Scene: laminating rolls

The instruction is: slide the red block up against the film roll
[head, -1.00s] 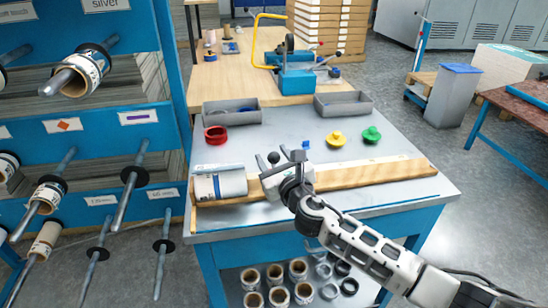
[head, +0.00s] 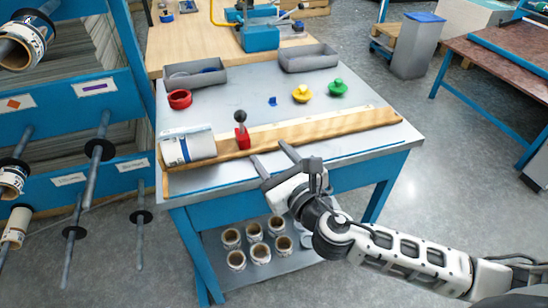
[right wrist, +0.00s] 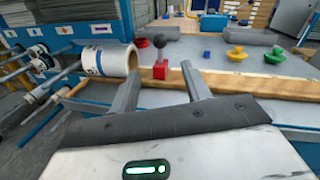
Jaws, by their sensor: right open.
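The red block (head: 242,139), with a black ball knob on a short stem, stands upright on the long wooden board (head: 310,130). The film roll (head: 188,148), white with a blue band, lies at the board's left end. A small gap shows between the roll's right end and the block. The right wrist view also shows the block (right wrist: 160,71) just right of the roll (right wrist: 105,62). My right gripper (head: 270,153) is open and empty at the front of the board, its fingers pointing towards it, apart from the block. My left gripper is out of view.
A red ring (head: 180,99), a yellow knob (head: 302,94) and a green knob (head: 337,88) sit behind the board. Two grey trays (head: 308,58) stand at the table's back. A blue rack (head: 75,107) with rods is close on the left. The tabletop (head: 230,100) between is mostly clear.

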